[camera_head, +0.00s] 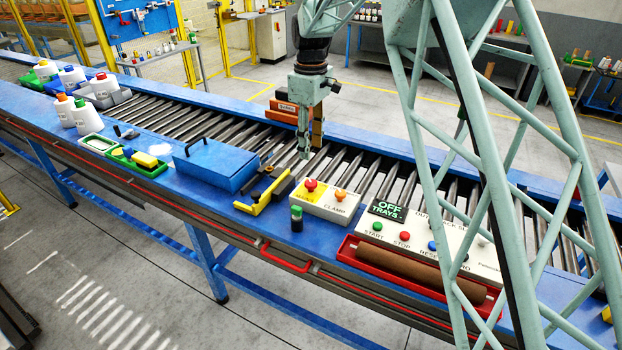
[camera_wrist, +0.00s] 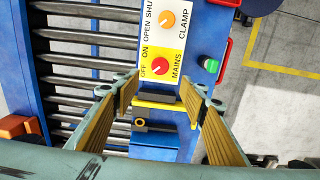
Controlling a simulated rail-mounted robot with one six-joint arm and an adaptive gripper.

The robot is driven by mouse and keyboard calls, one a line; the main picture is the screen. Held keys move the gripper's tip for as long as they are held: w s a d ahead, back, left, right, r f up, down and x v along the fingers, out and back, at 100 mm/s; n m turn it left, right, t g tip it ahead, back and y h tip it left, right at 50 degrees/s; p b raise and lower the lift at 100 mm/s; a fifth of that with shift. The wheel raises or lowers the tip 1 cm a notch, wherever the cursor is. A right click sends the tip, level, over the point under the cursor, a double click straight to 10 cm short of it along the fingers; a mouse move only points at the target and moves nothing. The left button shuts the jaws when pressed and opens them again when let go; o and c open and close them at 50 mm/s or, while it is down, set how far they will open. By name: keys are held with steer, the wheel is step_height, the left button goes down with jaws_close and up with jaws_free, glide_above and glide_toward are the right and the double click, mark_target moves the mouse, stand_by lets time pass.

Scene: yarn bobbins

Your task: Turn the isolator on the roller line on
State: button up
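The isolator is a red rotary knob (camera_head: 310,186) on the yellow MAINS part of a small white control box (camera_head: 322,206) on the roller line's near rail. In the wrist view the red knob (camera_wrist: 161,66) sits beside the OFF and ON lettering; its exact pointer direction is too small to read surely. An orange CLAMP knob (camera_head: 340,196) is beside it, and also shows in the wrist view (camera_wrist: 167,19). My gripper (camera_head: 306,150) hangs over the rollers, behind and above the box. In the wrist view my gripper (camera_wrist: 163,90) is open and empty, its fingers apart from the knob.
On the right are a push-button panel (camera_head: 425,232) with a lit OFF TRAYS sign and a red tray holding a brown roll (camera_head: 425,272).

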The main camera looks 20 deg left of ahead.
mark_target(311, 182)
stand_by(0.4)
steer(key=shift+f+p, duration=0.9)
steer(key=shift+f, duration=5.95)
steer(key=c, duration=0.9)
